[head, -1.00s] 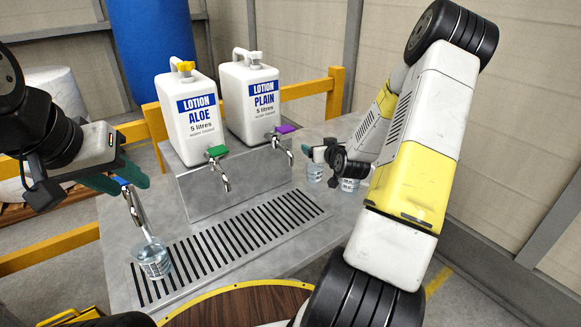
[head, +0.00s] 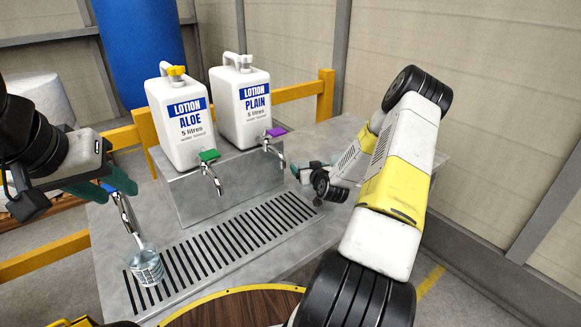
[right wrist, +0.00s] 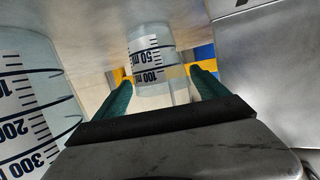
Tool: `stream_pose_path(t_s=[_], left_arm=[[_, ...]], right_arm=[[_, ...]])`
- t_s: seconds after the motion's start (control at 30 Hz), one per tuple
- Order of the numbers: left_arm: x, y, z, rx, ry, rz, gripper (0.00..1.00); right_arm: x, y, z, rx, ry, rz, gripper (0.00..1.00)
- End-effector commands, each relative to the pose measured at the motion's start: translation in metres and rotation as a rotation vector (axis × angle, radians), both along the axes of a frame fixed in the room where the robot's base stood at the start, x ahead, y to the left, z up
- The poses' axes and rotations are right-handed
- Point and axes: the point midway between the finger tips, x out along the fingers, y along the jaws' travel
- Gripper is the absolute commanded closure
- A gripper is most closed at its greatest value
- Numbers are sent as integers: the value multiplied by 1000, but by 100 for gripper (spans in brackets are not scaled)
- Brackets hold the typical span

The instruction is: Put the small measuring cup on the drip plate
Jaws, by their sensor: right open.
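The small measuring cup (right wrist: 150,62), clear with dark 50 and 100 marks, shows in the right wrist view between the fingers of my right gripper (right wrist: 160,85). That gripper is open, with a finger to each side of the cup. The drip plate (head: 240,240) is the slotted panel before the dispensers. My left gripper (head: 120,187) appears shut on a blue-ended metal tool (head: 128,215). Its lower end reaches a clear marked cup (head: 147,267) on the plate's left end.
A larger cup (right wrist: 35,100) with marks to 300 stands close beside my right gripper. White ALOE (head: 182,120) and PLAIN (head: 240,105) lotion jugs stand on a metal block, with taps (head: 212,175) over the plate. The plate's middle and right are clear.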

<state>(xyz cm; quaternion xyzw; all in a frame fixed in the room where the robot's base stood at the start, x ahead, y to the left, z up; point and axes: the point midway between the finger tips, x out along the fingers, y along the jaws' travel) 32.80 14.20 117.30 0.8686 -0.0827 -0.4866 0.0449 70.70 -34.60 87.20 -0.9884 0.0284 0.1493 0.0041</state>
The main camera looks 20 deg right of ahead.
Motion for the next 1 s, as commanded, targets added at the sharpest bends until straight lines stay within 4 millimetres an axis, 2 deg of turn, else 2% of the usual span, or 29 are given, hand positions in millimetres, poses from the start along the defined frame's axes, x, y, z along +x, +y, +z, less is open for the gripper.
stream_pose_path(t_s=[0.1, 0.2, 0.47, 0.8, 0.83, 1.0], left_arm=[[0, 0, 0, 0, 0, 0, 64], [0, 0, 0, 0, 0, 0, 64], [0, 0, 0, 0, 0, 0, 64], [0, 0, 0, 0, 0, 0, 64], [0, 0, 0, 0, 0, 0, 64], [0, 0, 0, 0, 0, 0, 64]], right_arm=[[18, 0, -5, 1, -1, 1, 17], [26, -1, -8, 1, 0, 1, 17], [28, -1, -8, 1, 0, 0, 17], [28, -1, -8, 0, 0, 0, 83], [28, -1, -8, 0, 0, 0, 86], [28, -1, -8, 0, 0, 0, 86]])
